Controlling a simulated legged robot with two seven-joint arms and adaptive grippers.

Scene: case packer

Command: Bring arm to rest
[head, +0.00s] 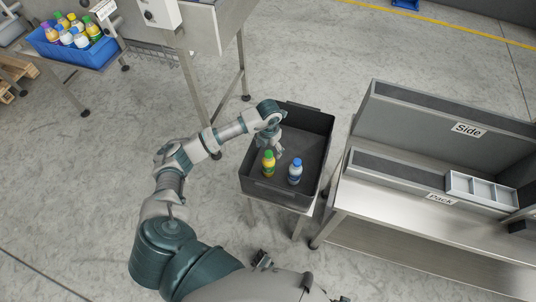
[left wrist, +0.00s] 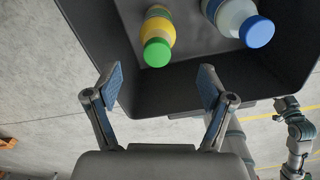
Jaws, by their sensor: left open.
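My left gripper (head: 278,149) is over the black bin, just behind the two bottles in the head view. In the left wrist view, its two fingers (left wrist: 157,88) are spread apart with nothing between them. A bottle with a green cap and yellow-orange body (head: 268,163) stands in the bin. It also shows in the left wrist view (left wrist: 158,38), beyond the fingertips. A white bottle with a blue cap (head: 295,172) stands to its right, and it shows in the left wrist view too (left wrist: 237,18). My right gripper cannot be made out.
The black bin (head: 317,150) rests on a small stand. A blue crate (head: 62,52) of several bottles is at the upper left.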

